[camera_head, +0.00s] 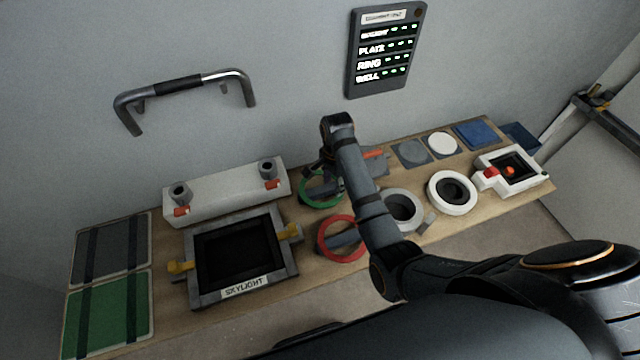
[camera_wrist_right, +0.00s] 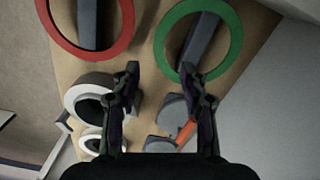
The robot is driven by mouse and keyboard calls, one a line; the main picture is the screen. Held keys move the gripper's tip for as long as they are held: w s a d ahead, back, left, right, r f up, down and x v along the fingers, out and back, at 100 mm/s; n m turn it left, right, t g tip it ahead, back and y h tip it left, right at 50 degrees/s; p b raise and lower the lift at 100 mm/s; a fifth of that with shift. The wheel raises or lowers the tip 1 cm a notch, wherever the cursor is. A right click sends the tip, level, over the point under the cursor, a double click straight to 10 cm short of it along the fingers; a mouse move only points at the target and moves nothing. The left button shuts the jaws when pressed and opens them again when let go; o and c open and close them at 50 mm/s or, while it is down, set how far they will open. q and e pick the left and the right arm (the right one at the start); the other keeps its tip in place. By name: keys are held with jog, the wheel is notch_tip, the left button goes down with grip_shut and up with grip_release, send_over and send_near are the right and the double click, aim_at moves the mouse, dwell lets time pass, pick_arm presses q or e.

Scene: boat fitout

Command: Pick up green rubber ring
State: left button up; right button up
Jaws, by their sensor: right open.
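The green rubber ring (camera_head: 306,198) lies flat on the wooden bench, partly hidden behind my right arm in the head view. In the right wrist view the green ring (camera_wrist_right: 237,42) is at the upper right, around a dark grey bar. My right gripper (camera_wrist_right: 159,69) is open and empty, with its fingertips apart. In that view the right-hand fingertip overlaps the ring's lower left edge; I cannot tell whether they touch. In the head view my right gripper is mostly hidden behind its own arm. My left gripper is not in view.
A red ring (camera_head: 322,244) lies in front of the green one. A white block (camera_head: 225,191) and the skylight frame (camera_head: 191,284) are to the left. A grey collar (camera_head: 418,205) and a white ring (camera_head: 468,199) are to the right. A wall stands behind the bench.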

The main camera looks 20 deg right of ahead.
aim_at(333, 203)
jog(key=f, duration=0.3)
jog(key=shift+s+f, duration=0.25)
jog(key=shift+s, duration=0.05)
jog(key=shift+w+f, duration=0.15)
jog(key=shift+f, duration=0.05)
jog(key=shift+d+f+p, duration=0.1)
jog(key=shift+f+p, duration=0.6)
jog(key=shift+f, duration=0.05)
notch_tip(333, 203, down, 3)
jog(key=shift+r, duration=0.15)
jog(key=shift+d+f, duration=0.1)
jog(key=shift+f, duration=0.25)
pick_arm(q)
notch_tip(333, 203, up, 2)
pick_arm(e)
jog(key=shift+f, duration=0.1)
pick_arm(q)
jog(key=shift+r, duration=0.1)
pick_arm(e)
jog(key=shift+f, duration=0.25)
